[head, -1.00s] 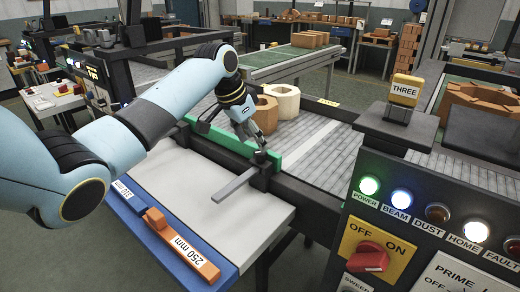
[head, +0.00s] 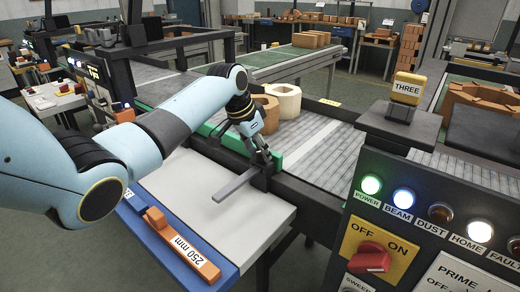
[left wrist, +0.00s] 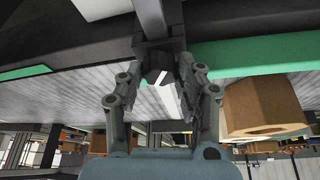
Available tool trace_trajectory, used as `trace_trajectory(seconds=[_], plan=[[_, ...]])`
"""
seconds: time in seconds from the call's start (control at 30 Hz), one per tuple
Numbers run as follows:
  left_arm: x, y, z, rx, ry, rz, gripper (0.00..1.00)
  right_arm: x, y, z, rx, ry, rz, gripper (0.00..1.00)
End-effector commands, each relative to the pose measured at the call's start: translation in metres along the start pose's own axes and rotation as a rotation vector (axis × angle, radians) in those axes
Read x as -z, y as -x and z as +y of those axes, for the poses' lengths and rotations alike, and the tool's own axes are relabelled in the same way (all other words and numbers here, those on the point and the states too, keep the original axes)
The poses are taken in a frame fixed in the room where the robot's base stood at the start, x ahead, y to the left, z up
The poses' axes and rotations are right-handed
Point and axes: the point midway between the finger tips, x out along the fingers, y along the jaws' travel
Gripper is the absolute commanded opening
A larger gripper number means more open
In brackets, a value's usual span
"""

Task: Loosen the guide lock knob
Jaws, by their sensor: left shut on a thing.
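The guide lock knob (left wrist: 156,66) is a small dark knob in the left wrist view, on a dark clamp block. The block (head: 261,179) sits at the end of the green guide (head: 213,137), with a grey flat bar (head: 236,187) running out from it over the pale plate. My left gripper (head: 262,156) reaches down to the top of the block. In the left wrist view its two fingers (left wrist: 157,78) stand on either side of the knob, shut on it. In the head view the fingers largely hide the knob. My right gripper is not in view.
A tan hollow block (head: 266,111) and a cream one (head: 286,101) stand on the roller conveyor (head: 325,133) behind the guide. A blue holder carries an orange 250 mm gauge (head: 183,243) at the front. A control panel (head: 440,225) stands at the right.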

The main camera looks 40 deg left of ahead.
Motion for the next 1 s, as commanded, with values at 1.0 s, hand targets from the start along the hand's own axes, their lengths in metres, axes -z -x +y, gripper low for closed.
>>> trace_trajectory(seconds=[1.0], plan=[[0.003,0.004,0.004,0.207,0.502,-0.001,0.03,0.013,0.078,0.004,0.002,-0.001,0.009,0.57]])
